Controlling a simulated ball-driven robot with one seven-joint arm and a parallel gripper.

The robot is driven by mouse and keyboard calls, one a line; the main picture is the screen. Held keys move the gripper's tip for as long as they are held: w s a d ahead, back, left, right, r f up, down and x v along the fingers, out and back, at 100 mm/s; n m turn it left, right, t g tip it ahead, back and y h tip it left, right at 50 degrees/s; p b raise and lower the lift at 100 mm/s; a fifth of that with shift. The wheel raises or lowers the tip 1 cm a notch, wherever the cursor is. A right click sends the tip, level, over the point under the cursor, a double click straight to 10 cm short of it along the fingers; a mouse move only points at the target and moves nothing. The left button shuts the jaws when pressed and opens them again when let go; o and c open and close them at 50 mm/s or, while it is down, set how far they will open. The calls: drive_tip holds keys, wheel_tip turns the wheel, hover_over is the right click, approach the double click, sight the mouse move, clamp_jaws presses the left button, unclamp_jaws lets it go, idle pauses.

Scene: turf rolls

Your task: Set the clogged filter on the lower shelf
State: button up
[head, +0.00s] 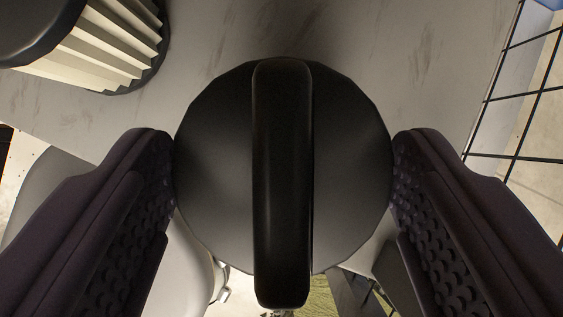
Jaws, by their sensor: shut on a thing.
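My gripper (284,165) is shut on a round dark object with a raised black bar handle across its top, which I take to be the filter (216,140). One ridged pad presses on each side of its rim. Its sides are hidden below the top, so I cannot see pleats or dirt. It is over the near edge of a pale, streaked surface (420,50); whether it touches that surface I cannot tell. I cannot tell which shelf this surface is.
Another filter, with cream pleats (105,50) and dark end caps, stands on the pale surface at upper left, close to the held one. A black wire grid (515,110) runs along the right. White rounded shapes (60,195) show below left. The surface at upper right is clear.

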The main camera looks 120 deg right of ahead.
drive_tip(key=o, duration=1.1)
drive_tip(key=shift+f, duration=0.1)
drive_tip(key=shift+d+r, duration=0.15)
drive_tip(key=shift+r, duration=0.35)
drive_tip(key=p+v, duration=0.2)
drive_tip(key=v, duration=0.1)
drive_tip(key=p+v, duration=0.1)
drive_tip(key=v, duration=0.1)
drive_tip(key=shift+s+d, duration=0.35)
drive_tip(key=shift+d, duration=0.1)
drive_tip(key=s+d, duration=0.1)
drive_tip(key=d, duration=0.2)
drive_tip(key=s+d+p, duration=0.1)
drive_tip(key=s+d, duration=0.1)
drive_tip(key=d, duration=0.1)
drive_tip(key=s+d+p, duration=0.1)
drive_tip(key=s+d, duration=0.1)
drive_tip(key=d, duration=0.1)
drive_tip(key=shift+s+f, duration=0.25)
drive_tip(key=shift+f, duration=0.1)
drive_tip(key=shift+d, duration=0.1)
